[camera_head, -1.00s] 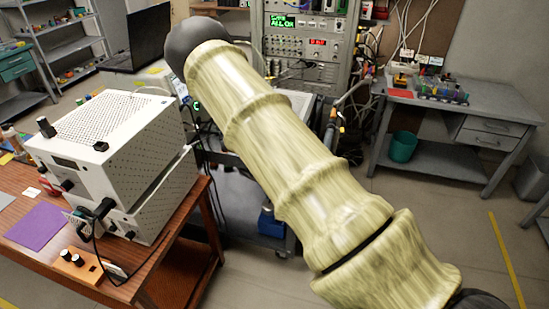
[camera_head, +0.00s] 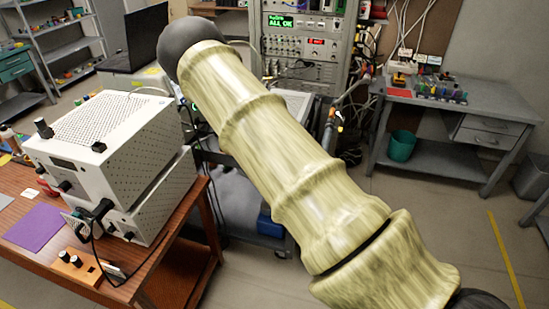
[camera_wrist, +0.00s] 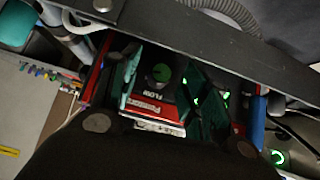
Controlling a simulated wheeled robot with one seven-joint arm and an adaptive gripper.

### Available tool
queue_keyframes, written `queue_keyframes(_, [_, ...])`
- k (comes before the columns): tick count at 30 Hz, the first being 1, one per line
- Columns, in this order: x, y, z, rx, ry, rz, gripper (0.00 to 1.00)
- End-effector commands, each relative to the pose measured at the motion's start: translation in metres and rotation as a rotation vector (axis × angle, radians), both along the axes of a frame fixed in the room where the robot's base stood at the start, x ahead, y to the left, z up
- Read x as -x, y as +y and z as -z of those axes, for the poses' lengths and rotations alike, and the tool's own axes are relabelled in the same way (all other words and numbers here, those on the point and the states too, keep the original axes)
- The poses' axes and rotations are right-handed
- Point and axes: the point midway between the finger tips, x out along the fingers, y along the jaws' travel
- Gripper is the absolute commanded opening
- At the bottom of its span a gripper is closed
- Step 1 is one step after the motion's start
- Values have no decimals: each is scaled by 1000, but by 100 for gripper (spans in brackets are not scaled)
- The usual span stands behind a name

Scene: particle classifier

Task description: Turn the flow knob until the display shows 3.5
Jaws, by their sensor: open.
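In the wrist view the flow knob (camera_wrist: 161,74) is a dark round knob with a green top on a red and black panel. A label reading FLOW sits beside it. My gripper (camera_wrist: 167,88) is open, with one dark green finger to the left of the knob and one to the right. I see gaps between the knob and both fingers; I cannot tell how high the fingertips are above the panel. No readable flow value shows in either view. In the head view my arm hides the gripper and knob.
An instrument rack (camera_head: 302,72) at the back has a green screen reading ALL OK and a small red display. A wooden table (camera_head: 180,245) at left carries a white perforated box (camera_head: 105,125). A dark bar (camera_wrist: 215,35) crosses above the panel in the wrist view. A grey desk (camera_head: 460,105) stands right.

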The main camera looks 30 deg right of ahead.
Motion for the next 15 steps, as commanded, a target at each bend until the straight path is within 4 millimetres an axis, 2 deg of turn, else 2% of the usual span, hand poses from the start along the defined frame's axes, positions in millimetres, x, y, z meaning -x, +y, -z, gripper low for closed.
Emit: queue_keyframes(15, [37, 47, -60, 0, 1, -1, 46])
